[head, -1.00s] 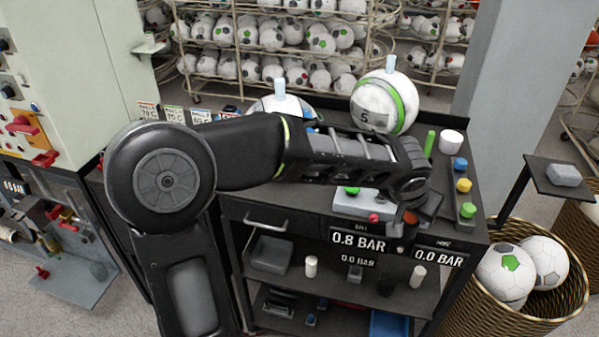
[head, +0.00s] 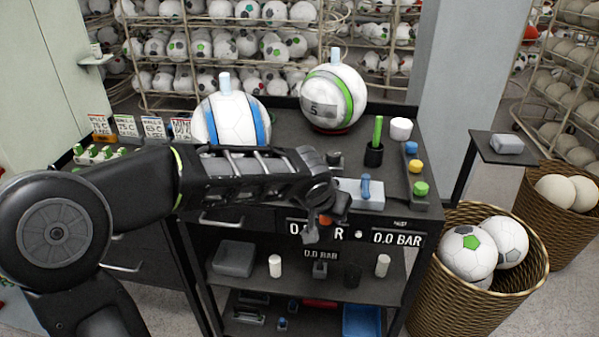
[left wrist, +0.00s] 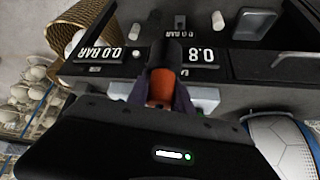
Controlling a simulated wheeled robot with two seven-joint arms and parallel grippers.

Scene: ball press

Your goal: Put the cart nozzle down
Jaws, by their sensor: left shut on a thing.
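My left gripper (head: 318,215) is in front of the front edge of the black cart (head: 285,125), near its left readout. It is shut on the cart nozzle, an orange piece (left wrist: 160,88) with a dark cylinder (left wrist: 172,50) that sticks out beyond the fingers in the left wrist view. In the head view only a bit of orange (head: 326,219) and a dark grey end show, mostly behind the gripper. The nozzle hangs apart from the shelf below. My right gripper is not in view.
A green-striped ball (head: 330,95) and a blue-striped ball (head: 231,122) sit on the cart top. A white box (head: 370,203) with a blue piece (head: 366,187) is beside my gripper. Small items stand on the lower shelf. A ball basket (head: 435,290) stands at right.

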